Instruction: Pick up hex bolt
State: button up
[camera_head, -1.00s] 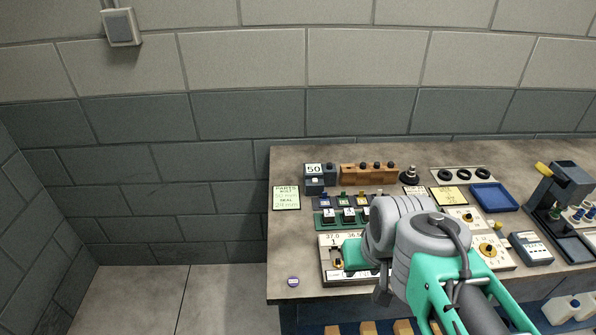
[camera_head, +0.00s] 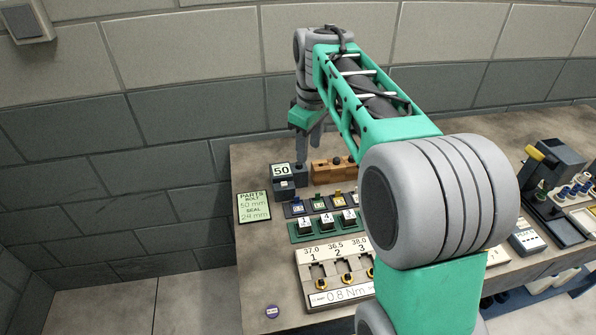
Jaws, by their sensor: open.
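A wooden block (camera_head: 328,173) stands at the back of the bench, with a dark bolt-like head (camera_head: 337,160) showing on top. Its right part is hidden behind my arm, and I cannot tell for sure that the head is the hex bolt's. My gripper (camera_head: 309,146) points down above the back of the bench, at the left end of the wooden block in the picture. Its two grey fingers are apart and no object shows between them. How high it is over the block is hard to tell.
A dark block marked 50 (camera_head: 281,170) stands left of the wooden block. A parts card (camera_head: 254,207) reads bolt 50 mm, seal 24 mm. Green (camera_head: 300,239) and cream (camera_head: 313,294) trays stand in front. A dark press-like device (camera_head: 560,170) is at right.

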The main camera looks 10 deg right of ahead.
aim_at(299, 163)
jog(key=w+f+n, duration=0.2)
jog(key=w, duration=0.1)
jog(key=w+f+n+g, duration=0.1)
jog(key=w+f, duration=0.1)
jog(key=w, duration=0.2)
jog(key=w+f+n+b, duration=0.1)
jog(key=w+n, duration=0.1)
jog(key=w, duration=0.1)
jog(key=shift+w+d+f+n+g, duration=0.2)
jog(key=shift+d+f+n+g, duration=0.1)
jog(key=shift+f, duration=0.1)
jog(key=shift+w+f, duration=0.15)
jog(key=shift+f, duration=0.1)
jog(key=f, duration=0.7)
jog(key=shift+w+a+f, duration=0.25)
grip_shut()
